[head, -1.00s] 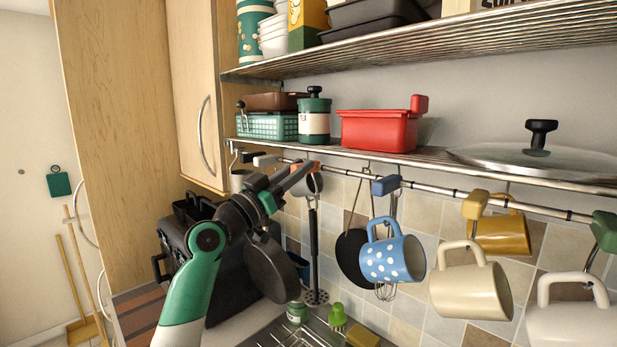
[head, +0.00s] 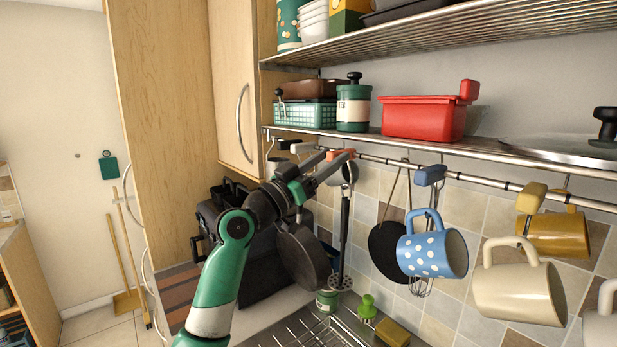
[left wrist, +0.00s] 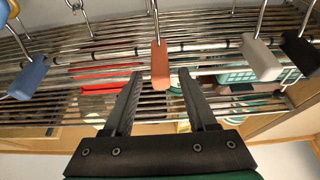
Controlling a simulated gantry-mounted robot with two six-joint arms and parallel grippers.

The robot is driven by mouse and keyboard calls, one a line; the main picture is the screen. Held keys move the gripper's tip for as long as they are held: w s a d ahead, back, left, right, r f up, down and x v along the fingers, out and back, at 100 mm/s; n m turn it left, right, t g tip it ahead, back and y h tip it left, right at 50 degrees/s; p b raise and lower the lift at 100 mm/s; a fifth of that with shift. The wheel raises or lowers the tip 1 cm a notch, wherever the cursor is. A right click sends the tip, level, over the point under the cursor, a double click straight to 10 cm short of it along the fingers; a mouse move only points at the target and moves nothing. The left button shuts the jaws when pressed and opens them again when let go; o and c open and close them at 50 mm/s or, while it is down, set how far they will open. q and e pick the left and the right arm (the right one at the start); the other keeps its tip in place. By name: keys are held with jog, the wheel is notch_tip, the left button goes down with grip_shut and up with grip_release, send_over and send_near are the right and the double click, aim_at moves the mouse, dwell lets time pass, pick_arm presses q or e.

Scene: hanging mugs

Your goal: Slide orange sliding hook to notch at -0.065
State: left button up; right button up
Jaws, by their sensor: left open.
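The orange sliding hook (head: 341,154) hangs on the metal rail (head: 480,183) below the lower shelf. In the left wrist view the orange hook (left wrist: 160,66) lies between my two fingers, with clear gaps on both sides. My left gripper (head: 332,163) is open at the hook, and its fingers partly cover it in the head view. The left wrist view shows my open fingertips (left wrist: 159,76) on either side of the hook's block. Dark notch marks show along the rail; none carries a readable value. My right gripper is not in view.
A blue hook (head: 430,175) with a dotted blue mug (head: 432,250) hangs to the right. A yellow hook (head: 531,197) with a cream mug (head: 519,290) hangs farther right.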

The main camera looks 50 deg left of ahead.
pick_arm(q)
jog(key=b+v, duration=0.3)
jog(key=v, duration=0.7)
jog(key=shift+f, duration=0.1)
jog(key=w+d+r+m+h+p, duration=0.1)
jog(key=d+r+m+h+p, duration=0.15)
jog(key=d, duration=0.75)
jog(key=w+d+r+m+h+p, duration=0.15)
jog(key=d+h, duration=0.25)
jog(key=d, duration=0.6)
jog(key=s+d+r+m+t+h+p, duration=0.1)
jog(key=s+d+r+p, duration=0.25)
jog(key=s+d, duration=0.35)
jog(key=s+a+r+n+t+y, duration=0.2)
jog(key=s+r+n+t+y, duration=0.2)
jog(key=s+y, duration=0.2)
